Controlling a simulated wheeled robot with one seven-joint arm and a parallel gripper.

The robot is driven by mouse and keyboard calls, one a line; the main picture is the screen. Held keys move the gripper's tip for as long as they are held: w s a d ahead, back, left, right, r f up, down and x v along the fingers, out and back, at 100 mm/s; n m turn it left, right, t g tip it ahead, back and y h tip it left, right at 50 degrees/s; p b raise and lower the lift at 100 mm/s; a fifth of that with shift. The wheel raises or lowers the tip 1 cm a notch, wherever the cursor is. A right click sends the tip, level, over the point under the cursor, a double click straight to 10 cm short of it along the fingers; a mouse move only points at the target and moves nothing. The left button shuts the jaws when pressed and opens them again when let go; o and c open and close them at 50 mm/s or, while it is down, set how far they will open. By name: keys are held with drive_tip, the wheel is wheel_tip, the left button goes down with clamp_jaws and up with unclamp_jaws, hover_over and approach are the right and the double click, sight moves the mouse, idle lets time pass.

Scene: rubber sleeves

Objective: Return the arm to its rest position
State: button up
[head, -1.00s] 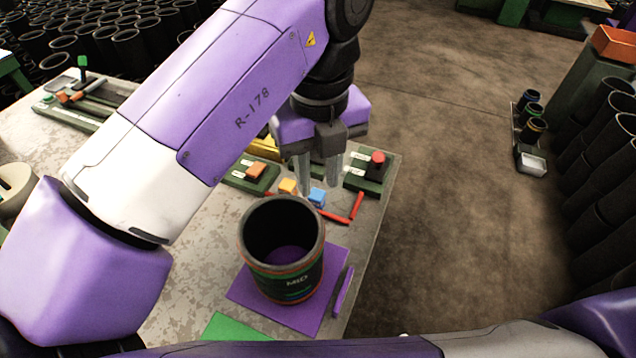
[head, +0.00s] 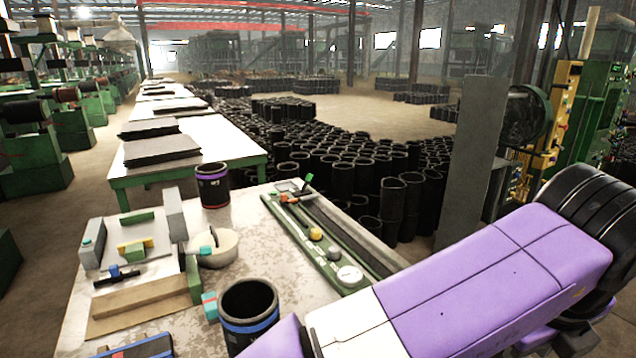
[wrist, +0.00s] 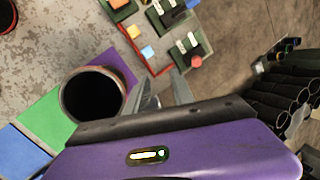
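My arm (head: 500,270), purple and white, reaches across the lower right of the head view. My gripper (wrist: 163,88) is outside the head view. The wrist view shows its two grey fingers apart with nothing between them.
The wrist view shows a green mat (wrist: 50,118), a blue mat (wrist: 18,155) and a red button (wrist: 196,62) near the table edge. Sleeves (wrist: 278,100) stand at right. In the head view, a blue-banded sleeve (head: 249,325) and a green gauge rail (head: 325,262) are on the table (head: 265,230).

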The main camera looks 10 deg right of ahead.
drive_tip(key=w+d+r+n+t+h, duration=0.2)
drive_tip(key=w+d+r+n+h, duration=0.1)
drive_tip(key=d+r+n+h, duration=0.25)
drive_tip(key=w+d+r+n+t+h, duration=0.2)
drive_tip(key=d+r+t+h, duration=0.15)
drive_tip(key=d+r, duration=0.4)
drive_tip(key=w+a+r+n+t+h, duration=0.3)
drive_tip(key=w+a+r+n+t, duration=0.1)
drive_tip(key=a+r+n+t, duration=0.75)
drive_tip(key=s+a+f+n+t+y, duration=0.25)
drive_tip(key=a+f+n+y, duration=0.45)
drive_tip(key=n, duration=0.4)
drive_tip(key=s+a+f+n+t+y, duration=0.25)
drive_tip(key=a+f+n+y, duration=0.35)
drive_tip(key=f+n+y, duration=0.4)
drive_tip(key=s+a+f+m+g+h, duration=0.1)
drive_tip(key=s+f+m+g, duration=0.2)
drive_tip(key=s+f+g, duration=0.6)
drive_tip(key=s+f, duration=1.4)
drive_tip(key=s, duration=0.3)
drive_tip(key=shift+s+a+f+m, duration=0.25)
drive_tip(key=shift+a+f+m, duration=0.05)
drive_tip(key=shift+a+m, duration=0.1)
